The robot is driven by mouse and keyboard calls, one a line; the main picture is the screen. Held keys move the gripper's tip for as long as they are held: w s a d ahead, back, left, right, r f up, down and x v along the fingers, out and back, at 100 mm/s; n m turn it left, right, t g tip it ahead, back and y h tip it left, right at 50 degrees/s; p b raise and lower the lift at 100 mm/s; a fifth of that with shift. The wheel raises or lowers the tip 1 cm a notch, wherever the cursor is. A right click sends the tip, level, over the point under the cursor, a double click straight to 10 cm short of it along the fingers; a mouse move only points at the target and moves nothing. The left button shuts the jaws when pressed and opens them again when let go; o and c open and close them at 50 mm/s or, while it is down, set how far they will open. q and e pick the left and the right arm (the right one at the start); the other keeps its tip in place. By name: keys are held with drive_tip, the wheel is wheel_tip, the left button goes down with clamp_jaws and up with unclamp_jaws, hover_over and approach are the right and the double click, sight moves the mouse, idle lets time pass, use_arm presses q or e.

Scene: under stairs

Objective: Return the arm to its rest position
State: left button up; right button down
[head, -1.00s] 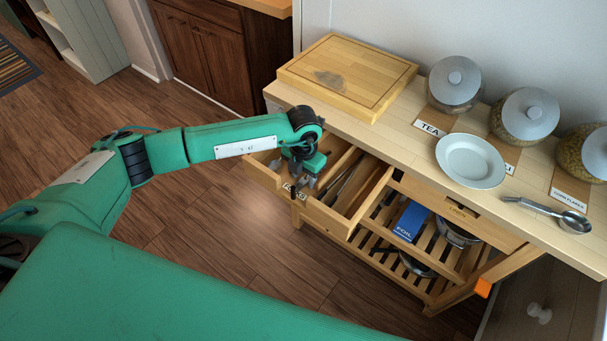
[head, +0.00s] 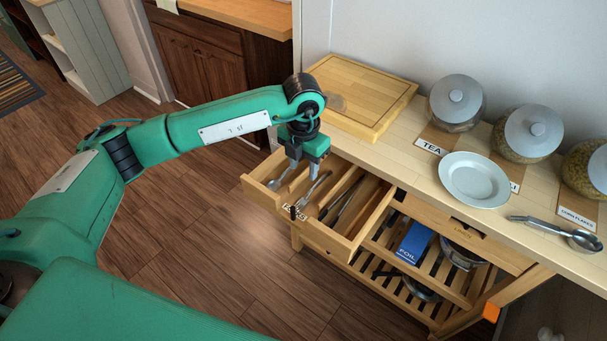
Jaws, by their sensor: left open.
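My left arm (head: 225,128) comes in from the left and bends down at its wrist beside the counter. My left gripper (head: 304,172) is open, its two fingers pointing down above the open drawer (head: 374,217). Nothing shows between its fingers. A fork (head: 312,188) lies in the drawer below the fingertips, and they look apart from it. My right gripper is not in view.
A cutting board (head: 385,85), a white plate (head: 474,179), a ladle (head: 555,228) and several lidded jars (head: 456,100) stand on the counter. A blue foil box (head: 413,242) and pans sit on the slatted shelf below. The wooden floor (head: 195,240) is clear.

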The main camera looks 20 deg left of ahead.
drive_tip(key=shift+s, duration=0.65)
